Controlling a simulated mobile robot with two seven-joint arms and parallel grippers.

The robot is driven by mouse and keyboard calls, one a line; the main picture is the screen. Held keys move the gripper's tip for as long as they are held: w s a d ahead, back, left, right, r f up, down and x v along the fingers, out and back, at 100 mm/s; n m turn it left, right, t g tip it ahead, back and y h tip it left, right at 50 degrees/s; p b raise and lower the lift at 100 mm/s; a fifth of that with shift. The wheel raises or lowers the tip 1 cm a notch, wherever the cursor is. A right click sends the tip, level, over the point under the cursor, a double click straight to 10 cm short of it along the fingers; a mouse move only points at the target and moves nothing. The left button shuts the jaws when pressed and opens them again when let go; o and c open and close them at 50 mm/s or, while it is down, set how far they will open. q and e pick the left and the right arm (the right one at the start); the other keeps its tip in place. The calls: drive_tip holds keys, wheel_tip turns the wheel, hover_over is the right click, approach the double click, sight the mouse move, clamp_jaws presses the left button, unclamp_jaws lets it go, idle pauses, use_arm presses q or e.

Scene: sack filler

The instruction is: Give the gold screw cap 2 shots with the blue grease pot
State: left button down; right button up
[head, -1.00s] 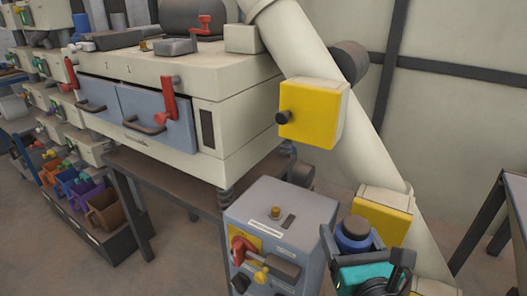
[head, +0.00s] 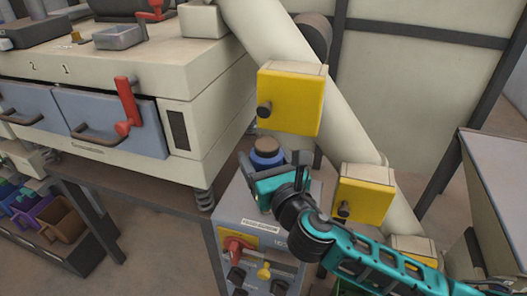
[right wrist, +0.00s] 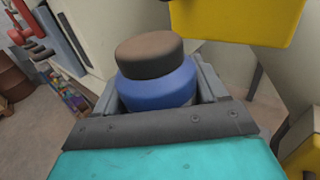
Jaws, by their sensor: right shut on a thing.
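My right gripper (head: 270,163) is shut on the blue grease pot (head: 265,158), a blue pot with a brown top. The pot is upright, over the grey control box (head: 228,215). In the right wrist view the blue grease pot (right wrist: 158,90) sits between the two fingers of the right gripper (right wrist: 160,98). The gold cap on top of the grey box is hidden now behind my gripper and the pot. Another small gold piece (head: 75,36) stands on the cream machine's top at the left. I cannot tell whether pot and cap touch. My left gripper is not in view.
A sloping cream pipe (head: 290,70) with yellow boxes (head: 291,100) runs close behind the pot. The cream machine (head: 180,100) with a red handle (head: 127,105) stands at the left. Coloured bins (head: 62,220) stand at lower left.

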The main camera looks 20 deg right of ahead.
drive_tip(key=shift+f+b, duration=0.3)
drive_tip(key=shift+f, duration=1)
wheel_tip(320, 180, down, 2)
drive_tip(key=b, duration=0.2)
drive_tip(key=shift+f+b, duration=0.15)
drive_tip(key=shift+b, duration=0.25)
drive_tip(key=shift+f+b, duration=0.5)
drive_tip(key=shift+f, duration=0.35)
drive_tip(key=shift+r+p, duration=0.9)
drive_tip(key=shift+p, duration=0.2)
